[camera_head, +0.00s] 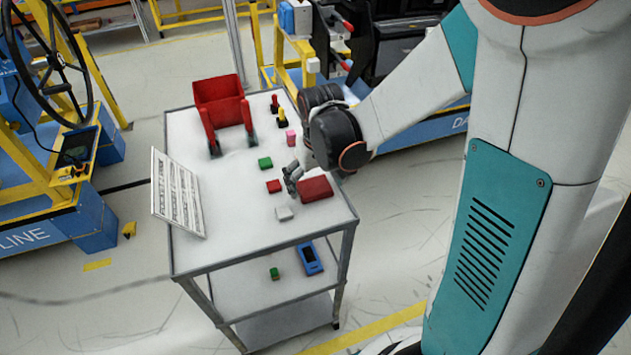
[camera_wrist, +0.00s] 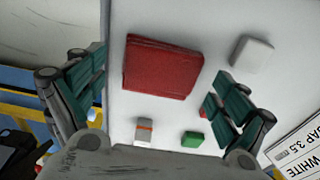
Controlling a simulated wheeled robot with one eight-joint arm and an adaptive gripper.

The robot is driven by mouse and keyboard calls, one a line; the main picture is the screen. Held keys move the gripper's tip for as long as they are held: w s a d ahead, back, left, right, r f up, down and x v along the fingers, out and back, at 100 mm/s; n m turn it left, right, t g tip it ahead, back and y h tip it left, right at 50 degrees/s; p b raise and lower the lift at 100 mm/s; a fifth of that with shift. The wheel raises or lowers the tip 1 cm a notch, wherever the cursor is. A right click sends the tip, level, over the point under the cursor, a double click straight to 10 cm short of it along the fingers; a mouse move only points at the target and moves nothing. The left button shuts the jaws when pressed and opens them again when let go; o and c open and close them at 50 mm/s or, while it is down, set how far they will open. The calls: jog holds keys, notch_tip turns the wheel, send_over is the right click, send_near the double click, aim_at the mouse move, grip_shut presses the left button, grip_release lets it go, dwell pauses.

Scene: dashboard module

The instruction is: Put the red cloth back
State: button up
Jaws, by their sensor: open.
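The red cloth (camera_head: 315,189) is a flat, dark red folded pad lying on the white cart top (camera_head: 240,240), near its right edge. In the wrist view the cloth (camera_wrist: 160,67) shows whole, slightly tilted, ahead of the fingers and in the gap between them. My gripper (camera_head: 292,178) is open and empty, above the cart top just left of the cloth in the head view. In the wrist view its two green-padded fingers (camera_wrist: 153,88) stand wide apart on both sides, not touching the cloth.
Near the cloth are a small red block (camera_head: 273,186), a white block (camera_head: 284,213) and a green block (camera_head: 265,162). A pink cup (camera_head: 291,138), a red bin (camera_head: 222,103) and a tilted label board (camera_head: 178,194) also stand on the cart. The lower shelf holds a blue device (camera_head: 310,258).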

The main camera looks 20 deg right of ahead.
aim_at(317, 191)
notch_tip(317, 191, up, 11)
jog(key=s+p, duration=0.2)
jog(key=p, duration=0.2)
jog(key=s+r+t, duration=0.5)
jog(key=s+r, duration=0.4)
jog(key=s, duration=0.3)
jog(key=shift+s+r+t, duration=0.3)
jog(key=shift+s+t, duration=0.05)
jog(key=shift+t, duration=0.05)
dwell(0.7)
